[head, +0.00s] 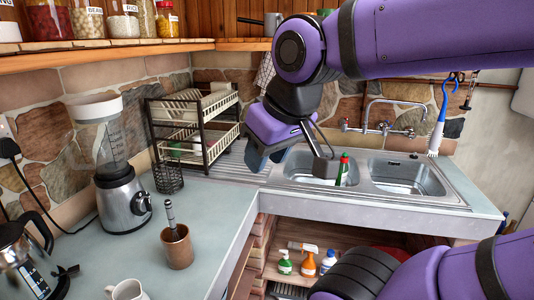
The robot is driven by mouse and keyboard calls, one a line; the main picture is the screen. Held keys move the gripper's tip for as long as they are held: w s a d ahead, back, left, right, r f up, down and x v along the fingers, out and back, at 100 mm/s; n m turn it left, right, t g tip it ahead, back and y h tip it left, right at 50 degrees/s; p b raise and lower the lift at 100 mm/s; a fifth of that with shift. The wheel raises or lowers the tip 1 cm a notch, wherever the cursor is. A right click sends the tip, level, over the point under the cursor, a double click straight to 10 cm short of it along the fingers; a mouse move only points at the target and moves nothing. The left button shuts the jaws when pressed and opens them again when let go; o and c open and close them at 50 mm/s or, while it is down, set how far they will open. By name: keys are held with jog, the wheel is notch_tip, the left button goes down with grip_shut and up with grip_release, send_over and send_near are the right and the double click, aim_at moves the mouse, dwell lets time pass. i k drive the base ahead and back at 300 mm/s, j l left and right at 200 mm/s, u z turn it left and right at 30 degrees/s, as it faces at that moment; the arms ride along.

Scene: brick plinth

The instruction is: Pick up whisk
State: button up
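A grey-handled utensil (171,216) stands upright in a brown cup (177,247) on the left counter. Its lower end is hidden in the cup, so I cannot tell for sure that it is the whisk. No wire whisk head shows. My gripper (291,164) is in the middle of the head view, in front of the drying board and the left sink basin. It is well to the right of the cup and apart from it. Its two dark fingers are spread, with nothing seen between them.
A blender (122,190), a dark wire holder (168,178) and a dish rack (195,125) stand behind the cup. A coffee pot (25,250) and a white jug (128,290) are near it. A green bottle (343,170) stands by the sink (407,178). The counter right of the cup is clear.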

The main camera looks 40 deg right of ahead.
aim_at(169, 208)
jog(key=u, duration=1.35)
jog(key=z, duration=1.3)
jog(key=i+l, duration=0.15)
jog(key=l, duration=0.25)
jog(key=i+l, duration=0.15)
jog(key=l, duration=0.25)
jog(key=z, duration=0.05)
